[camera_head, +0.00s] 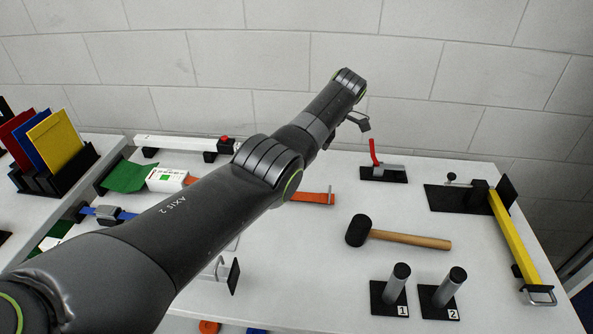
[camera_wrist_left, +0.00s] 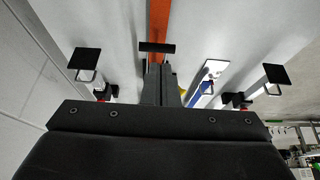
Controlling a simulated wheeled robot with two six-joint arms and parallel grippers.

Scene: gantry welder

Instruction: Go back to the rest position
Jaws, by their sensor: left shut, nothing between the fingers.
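My left arm reaches from the lower left of the head view across the table, with its wrist (camera_head: 346,88) raised high in front of the back wall. My left gripper (camera_wrist_left: 162,88) shows in the left wrist view with its dark fingers together and nothing between them. An orange bar (camera_wrist_left: 158,18) with a black end piece (camera_wrist_left: 157,47) lies beyond the fingertips; I cannot tell the gap to it. My right gripper is not in view.
The white table (camera_head: 330,270) holds a mallet (camera_head: 410,238), a red-handled clamp (camera_head: 374,152), two numbered posts (camera_head: 397,285) and a yellow bar (camera_head: 514,237) at the right. Colored folders (camera_head: 55,140) stand at the left. My arm covers part of the table's left side.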

